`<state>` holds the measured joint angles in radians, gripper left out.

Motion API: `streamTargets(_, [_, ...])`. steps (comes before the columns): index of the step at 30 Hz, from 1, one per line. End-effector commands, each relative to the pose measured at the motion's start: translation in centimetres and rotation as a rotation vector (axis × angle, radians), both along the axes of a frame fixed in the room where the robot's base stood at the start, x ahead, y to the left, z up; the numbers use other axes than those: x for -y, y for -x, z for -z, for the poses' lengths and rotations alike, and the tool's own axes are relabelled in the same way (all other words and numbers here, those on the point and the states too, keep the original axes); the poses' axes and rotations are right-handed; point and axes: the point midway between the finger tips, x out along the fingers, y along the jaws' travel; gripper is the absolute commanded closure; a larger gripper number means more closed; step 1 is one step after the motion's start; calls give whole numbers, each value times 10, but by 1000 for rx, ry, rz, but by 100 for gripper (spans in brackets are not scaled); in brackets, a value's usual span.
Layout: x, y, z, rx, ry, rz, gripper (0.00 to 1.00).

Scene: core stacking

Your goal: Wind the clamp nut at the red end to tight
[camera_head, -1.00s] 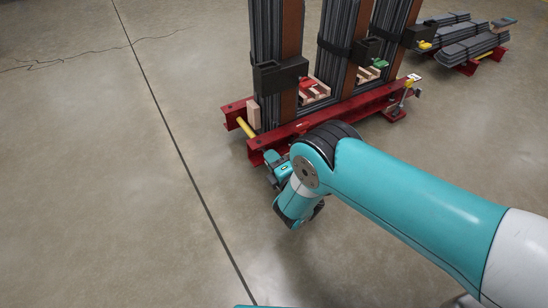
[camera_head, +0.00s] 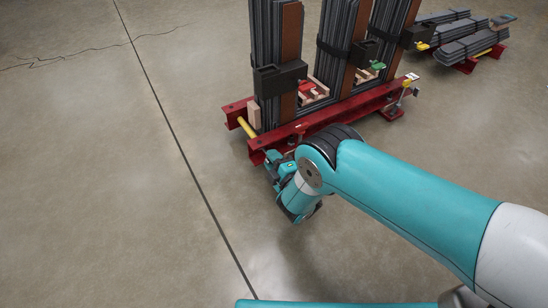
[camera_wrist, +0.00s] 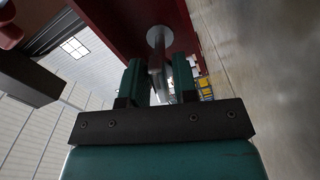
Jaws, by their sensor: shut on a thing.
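The clamp nut (camera_wrist: 154,65) shows in the wrist view as a narrow grey metal piece in front of a round pale disc (camera_wrist: 159,37) on a dark red beam. My gripper (camera_wrist: 158,76) is shut on the nut, with one teal finger on each side of it. In the head view my gripper (camera_head: 272,160) is at the near left end of the red beam frame (camera_head: 330,115). The nut is hidden there behind my wrist. A red block (camera_head: 306,87) sits between the nearest upright stacks.
Tall bundles of dark strips (camera_head: 268,40) stand on the red frame with black clamps (camera_head: 280,77) around them. More bundles (camera_head: 470,45) lie at the upper right. The floor at left is clear.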

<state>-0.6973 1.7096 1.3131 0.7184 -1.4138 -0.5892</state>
Motion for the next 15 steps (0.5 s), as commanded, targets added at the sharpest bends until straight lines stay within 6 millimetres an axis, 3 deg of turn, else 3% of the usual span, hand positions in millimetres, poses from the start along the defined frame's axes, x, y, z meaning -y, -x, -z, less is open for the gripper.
streamTargets(6, [0, 1, 0, -84, -123, 0, 100])
streamTargets(15, [0, 1, 1, -91, -133, -1, 100])
